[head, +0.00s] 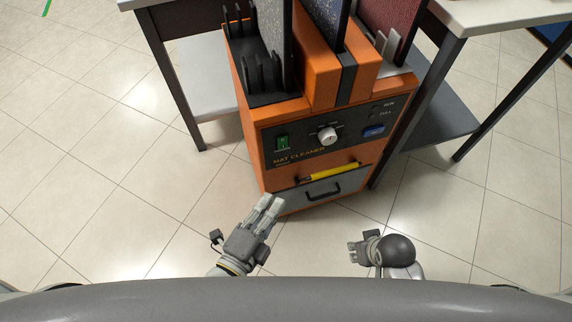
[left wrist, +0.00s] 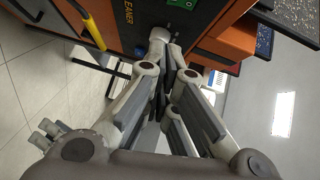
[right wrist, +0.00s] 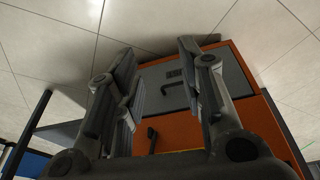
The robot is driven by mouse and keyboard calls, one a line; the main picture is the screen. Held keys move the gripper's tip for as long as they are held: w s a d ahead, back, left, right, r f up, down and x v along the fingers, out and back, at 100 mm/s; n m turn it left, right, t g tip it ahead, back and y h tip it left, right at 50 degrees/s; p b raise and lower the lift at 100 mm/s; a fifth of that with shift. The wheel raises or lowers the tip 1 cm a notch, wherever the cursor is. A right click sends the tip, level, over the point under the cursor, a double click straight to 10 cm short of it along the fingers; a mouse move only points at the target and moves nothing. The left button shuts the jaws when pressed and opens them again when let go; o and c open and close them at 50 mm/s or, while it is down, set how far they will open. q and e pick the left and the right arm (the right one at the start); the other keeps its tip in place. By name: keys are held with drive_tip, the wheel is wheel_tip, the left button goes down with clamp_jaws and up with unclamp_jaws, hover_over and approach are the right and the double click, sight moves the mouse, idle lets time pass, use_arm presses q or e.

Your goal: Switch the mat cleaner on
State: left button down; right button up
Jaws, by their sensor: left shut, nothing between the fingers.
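The mat cleaner (head: 260,170) is an orange cabinet with a dark front panel. A green rocker switch (head: 282,142) sits at the panel's left, a white dial (head: 327,135) in the middle and a blue button (head: 374,131) at the right. I cannot tell the switch's position. My left gripper (head: 270,203) is shut and empty, in front of and below the switch. In the left wrist view the green switch (left wrist: 176,3) is partly cut off at the top edge, beyond the fingers. My right gripper (head: 354,251) is low, before the cabinet's right side; its fingers are spread and empty in the right wrist view (right wrist: 160,55).
A yellow-handled bar (head: 335,172) crosses the front above a grey drawer (head: 290,203) with a black handle. Mats (head: 275,35) stand upright in slots on top. Tables flank the cabinet at left (head: 185,4) and right (head: 490,14). The tiled floor in front is clear.

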sight(283, 142)
use_arm(q)
drive_tip(key=shift+r, duration=0.3)
use_arm(e)
drive_tip(key=shift+r, duration=0.1)
